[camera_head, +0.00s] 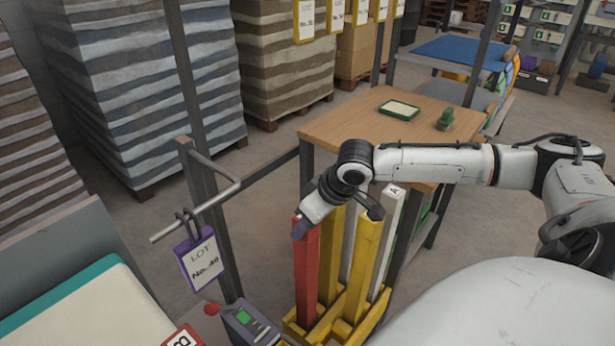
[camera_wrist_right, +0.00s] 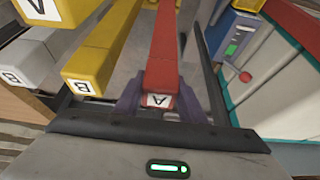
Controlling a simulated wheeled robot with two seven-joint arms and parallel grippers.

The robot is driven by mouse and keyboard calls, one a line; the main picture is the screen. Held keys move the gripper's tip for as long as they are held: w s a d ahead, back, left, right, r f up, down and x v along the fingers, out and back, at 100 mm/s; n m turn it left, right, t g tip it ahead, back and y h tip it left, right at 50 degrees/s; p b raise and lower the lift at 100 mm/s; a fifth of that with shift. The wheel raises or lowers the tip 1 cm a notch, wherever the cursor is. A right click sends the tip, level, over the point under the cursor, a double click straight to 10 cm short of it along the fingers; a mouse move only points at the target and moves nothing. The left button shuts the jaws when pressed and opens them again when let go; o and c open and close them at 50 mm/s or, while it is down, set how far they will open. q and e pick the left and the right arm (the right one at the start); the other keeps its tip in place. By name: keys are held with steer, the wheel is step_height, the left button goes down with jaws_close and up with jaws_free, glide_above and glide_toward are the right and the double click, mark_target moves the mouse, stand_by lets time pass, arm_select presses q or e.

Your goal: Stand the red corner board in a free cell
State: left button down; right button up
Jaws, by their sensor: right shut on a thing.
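The red corner board (camera_head: 306,272) is upright at the left of the yellow rack (camera_head: 350,336). My right gripper (camera_head: 301,228) is shut on its top end. In the right wrist view, the purple fingers (camera_wrist_right: 163,107) sit on either side of the red board (camera_wrist_right: 164,50), whose end label reads A. The board's lower end is at the rack's left side; I cannot tell if it rests on the floor of a cell. Two yellow boards (camera_head: 363,262) and two white boards (camera_head: 393,232) stand in the rack. My left gripper is out of view.
A wooden table (camera_head: 345,122) with a green tray (camera_head: 399,110) stands behind the rack. A metal post with a bar (camera_head: 205,212) holds a purple lot tag (camera_head: 201,259) to the left. A grey device with a green screen (camera_head: 247,322) is close left of the rack.

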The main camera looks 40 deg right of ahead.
steer(key=o, duration=1.2)
steer(key=p+v, duration=0.1)
steer(key=v, duration=0.9)
steer(key=shift+r, duration=0.2)
steer(key=shift+s, duration=0.15)
